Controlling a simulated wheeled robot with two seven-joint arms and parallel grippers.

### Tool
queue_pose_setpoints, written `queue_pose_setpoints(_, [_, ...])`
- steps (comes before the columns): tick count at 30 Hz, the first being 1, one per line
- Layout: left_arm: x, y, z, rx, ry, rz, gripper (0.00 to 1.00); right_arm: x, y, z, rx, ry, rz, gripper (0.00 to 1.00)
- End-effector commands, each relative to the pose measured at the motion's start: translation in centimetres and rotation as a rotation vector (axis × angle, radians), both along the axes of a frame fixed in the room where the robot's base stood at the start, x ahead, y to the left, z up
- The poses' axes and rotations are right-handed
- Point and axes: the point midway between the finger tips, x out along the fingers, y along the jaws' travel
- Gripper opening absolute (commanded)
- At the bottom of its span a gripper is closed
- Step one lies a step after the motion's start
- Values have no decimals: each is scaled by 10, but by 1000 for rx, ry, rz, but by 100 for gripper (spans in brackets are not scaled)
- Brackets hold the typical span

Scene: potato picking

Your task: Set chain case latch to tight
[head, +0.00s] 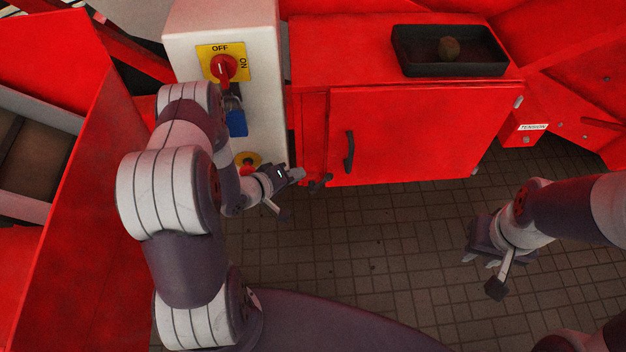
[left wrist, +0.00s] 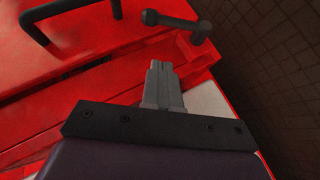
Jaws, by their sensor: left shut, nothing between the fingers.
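The red chain case (head: 420,130) stands at the back with its door shut and a black door handle (head: 349,152), which also shows in the left wrist view (left wrist: 36,22). A dark latch (head: 320,184) sits at the case's lower left corner. In the left wrist view, the latch (left wrist: 176,24) is a dark bar with a rounded knob end, near the top middle. My left gripper (head: 298,174) is shut and empty, just left of the latch; its fingers (left wrist: 158,72) point toward it with a visible gap. My right gripper (head: 480,262) hangs over the floor, its fingertips apart and empty.
A white control box (head: 270,90) with a red OFF/ON switch (head: 223,68) stands beside the left arm. A black tray (head: 415,65) holding a potato (head: 449,48) rests on top of the case. The tiled floor (head: 370,235) between the grippers is clear.

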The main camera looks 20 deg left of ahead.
Motion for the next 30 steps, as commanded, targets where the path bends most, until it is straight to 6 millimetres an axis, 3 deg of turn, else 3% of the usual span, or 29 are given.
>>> queue_pose_setpoints(3, [18,-11,-13,0,0,-4,0,0,0,-4,0,-1,1,32])
queue_pose_setpoints(11, [20,-37,-30,0,1,0,0,0,0,-4,0,-1,2,32])
queue_pose_setpoints(30, [22,-43,-30,33,14,0,0,0,0,1,0,-2,2,32])
